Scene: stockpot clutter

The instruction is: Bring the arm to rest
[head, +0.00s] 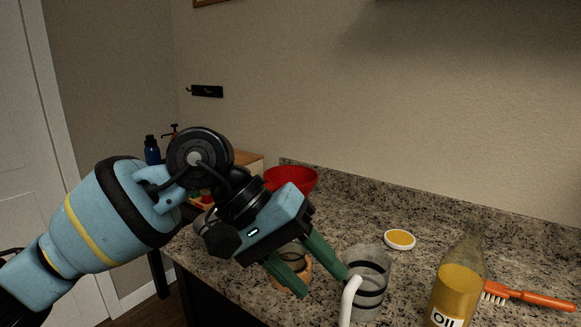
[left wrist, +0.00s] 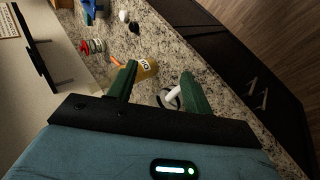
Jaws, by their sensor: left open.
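My left gripper (head: 322,284) is open, its two green fingers pointing down and right over the granite counter (head: 420,270). It also shows in the left wrist view (left wrist: 158,74), with no object clearly held between the fingers. A clear, black-banded glass container (head: 372,262) stands just right of the fingertips, with a white curved handle (head: 348,300) in front. In the left wrist view the white piece (left wrist: 172,95) appears beyond the fingers, near the right one. I cannot tell whether a finger touches it. My right gripper is in neither view.
An oil bottle (head: 455,290), an orange brush (head: 530,297) and a yellow-topped white disc (head: 400,239) are to the right. A red bowl (head: 291,179) and a blue bottle (head: 152,151) are behind my arm. A tan round object (head: 303,274) is partly hidden by the fingers.

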